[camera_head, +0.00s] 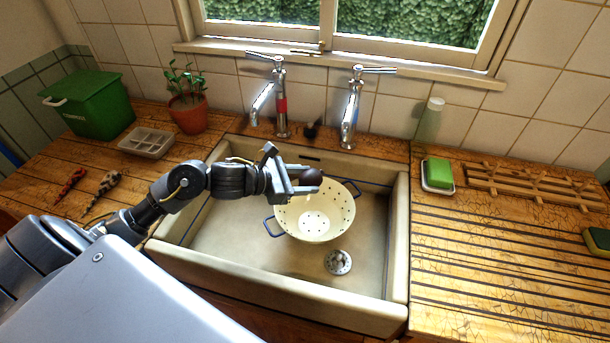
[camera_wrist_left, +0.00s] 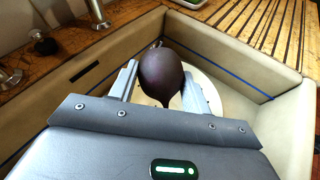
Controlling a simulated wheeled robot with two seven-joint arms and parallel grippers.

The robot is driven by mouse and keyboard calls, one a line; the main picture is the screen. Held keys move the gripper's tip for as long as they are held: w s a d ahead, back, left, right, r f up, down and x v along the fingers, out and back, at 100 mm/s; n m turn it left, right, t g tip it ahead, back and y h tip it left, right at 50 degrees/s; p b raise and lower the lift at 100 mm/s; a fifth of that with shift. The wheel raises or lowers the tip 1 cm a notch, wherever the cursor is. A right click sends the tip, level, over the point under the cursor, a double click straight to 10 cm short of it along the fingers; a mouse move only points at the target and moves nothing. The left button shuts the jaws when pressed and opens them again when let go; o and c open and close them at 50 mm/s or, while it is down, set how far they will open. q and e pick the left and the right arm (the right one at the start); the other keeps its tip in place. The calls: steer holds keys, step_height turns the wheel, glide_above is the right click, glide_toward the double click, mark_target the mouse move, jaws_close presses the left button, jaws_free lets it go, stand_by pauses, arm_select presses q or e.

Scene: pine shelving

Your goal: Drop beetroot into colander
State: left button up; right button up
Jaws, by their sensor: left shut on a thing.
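My left gripper (camera_head: 302,182) is shut on a dark purple beetroot (camera_head: 311,177), which also shows between the fingers in the left wrist view (camera_wrist_left: 163,76). It holds the beetroot above the back part of the cream colander (camera_head: 320,216). The colander has blue handles and stands in the sink, and its visible inside is empty. In the left wrist view the beetroot and gripper hide most of the colander (camera_wrist_left: 208,88). My right gripper is not in view.
The sink (camera_head: 398,240) has raised walls, with a drain (camera_head: 338,262) in front of the colander. Two taps (camera_head: 281,100) (camera_head: 351,110) stand behind it.

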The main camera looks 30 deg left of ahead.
arm_select(q)
steer(key=shift+f+b, duration=0.55)
steer(key=shift+f, duration=1.05)
steer(key=shift+w, duration=0.1)
steer(key=o, duration=1.1)
steer(key=shift+s+a, duration=0.25)
steer(key=shift+s, duration=0.05)
steer(key=shift+b+v, duration=1.6)
steer(key=shift+v, duration=3.5)
steer(key=shift+w+d+r, duration=0.1)
steer(key=shift+r, duration=0.05)
